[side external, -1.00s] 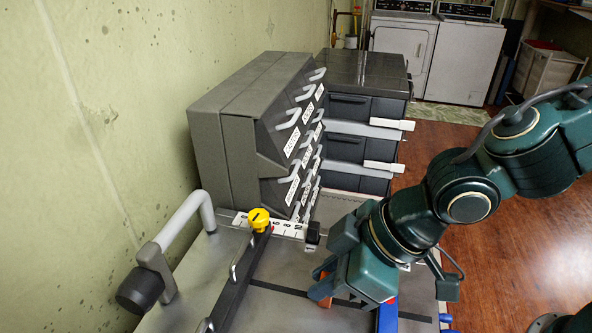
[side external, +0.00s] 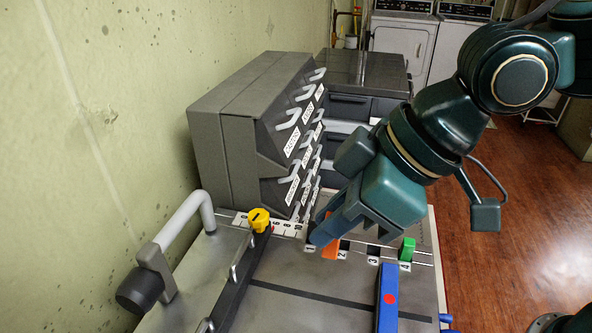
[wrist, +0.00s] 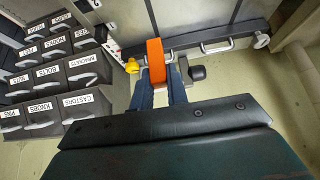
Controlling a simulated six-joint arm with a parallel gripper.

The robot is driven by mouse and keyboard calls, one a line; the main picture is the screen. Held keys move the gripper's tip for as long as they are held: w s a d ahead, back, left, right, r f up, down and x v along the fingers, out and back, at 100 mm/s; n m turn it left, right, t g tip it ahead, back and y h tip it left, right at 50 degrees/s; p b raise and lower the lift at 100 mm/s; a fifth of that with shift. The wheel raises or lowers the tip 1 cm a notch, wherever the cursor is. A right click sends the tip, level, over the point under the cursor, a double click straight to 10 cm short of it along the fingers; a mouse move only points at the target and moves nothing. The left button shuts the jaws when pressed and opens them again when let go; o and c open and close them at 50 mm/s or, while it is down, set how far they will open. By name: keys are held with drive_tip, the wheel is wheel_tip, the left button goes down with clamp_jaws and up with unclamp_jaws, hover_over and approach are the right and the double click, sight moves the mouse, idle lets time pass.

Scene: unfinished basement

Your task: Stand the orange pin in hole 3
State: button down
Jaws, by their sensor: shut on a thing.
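The orange pin (side external: 330,248) is between the fingers of my gripper (side external: 325,238), which is shut on it. In the wrist view the orange pin (wrist: 155,58) sticks out past the fingertips of my gripper (wrist: 160,90). In the side view the pin overlaps the numbered strip near labels 1 and 2; its height above the strip is hard to tell. Hole 3 is a dark square (side external: 373,250) behind its label 3 (side external: 373,261) and looks empty. It lies to the right of the pin. My fingers hide the hole 1 area.
A green pin (side external: 408,247) stands at label 4. A blue bar with a red dot (side external: 388,299) lies in front of the strip. A dark rail with a yellow knob (side external: 259,219) is at left. Labelled bins (side external: 245,130) and a drawer cabinet (side external: 368,75) stand behind.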

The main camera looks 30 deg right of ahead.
wheel_tip(320, 180, up, 10)
drive_tip(key=shift+f, duration=0.2)
drive_tip(key=shift+d, duration=0.1)
idle(0.7)
hover_over(361, 248)
drive_tip(key=s, duration=0.1)
drive_tip(key=f, duration=0.2)
drive_tip(key=shift+s+d+f, duration=0.1)
drive_tip(key=shift+s+d, duration=0.1)
drive_tip(key=shift+d, duration=0.55)
drive_tip(key=shift+f, duration=0.15)
wheel_tip(361, 248, down, 16)
drive_tip(key=shift+r, duration=0.25)
drive_tip(key=shift+f, duration=0.1)
drive_tip(key=shift+f, duration=2.05)
